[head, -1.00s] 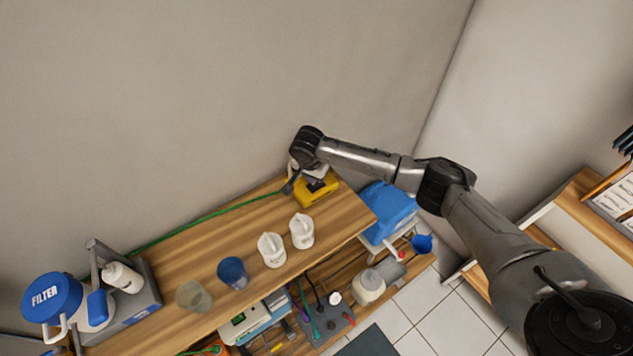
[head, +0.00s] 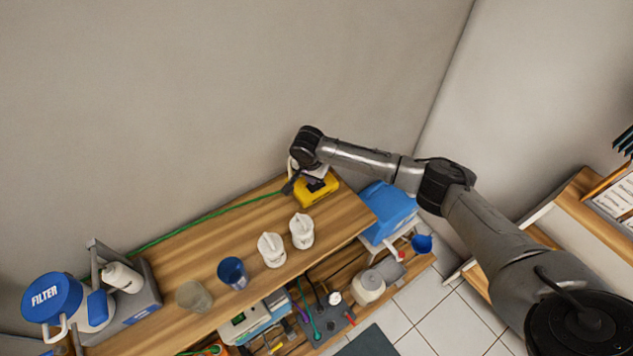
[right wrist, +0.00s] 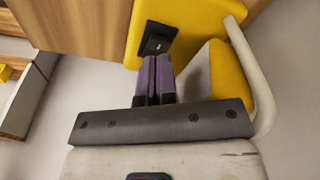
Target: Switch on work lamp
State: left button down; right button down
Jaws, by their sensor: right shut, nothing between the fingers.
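The yellow work lamp (head: 318,191) stands at the right back of the wooden shelf top, near the wall. In the right wrist view its yellow body (right wrist: 196,20) fills the upper middle, with a black switch (right wrist: 157,40) on it and a pale curved handle (right wrist: 252,75) at the right. My right gripper (right wrist: 154,58) is shut and empty, its fingertips at the lower edge of the black switch; I cannot tell if they touch it. In the head view my right gripper (head: 290,186) is at the lamp's left, partly hidden by my wrist. My left gripper is out of view.
White jugs (head: 271,250) (head: 302,231), a blue cup (head: 233,272) and a clear cup (head: 193,297) stand along the front edge. A green hose (head: 195,222) runs along the back. The blue-topped filter unit (head: 50,298) is at left, a blue box (head: 388,207) at right.

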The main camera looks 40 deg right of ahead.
jog(key=shift+f, duration=0.15)
jog(key=shift+f, duration=0.3)
dwell(0.3)
jog(key=shift+r+p, duration=0.7)
jog(key=shift+p, duration=0.15)
notch_tip(320, 180, up, 3)
jog(key=p, duration=0.4)
notch_tip(320, 180, up, 3)
jog(key=p, duration=0.3)
jog(key=shift+f, duration=0.2)
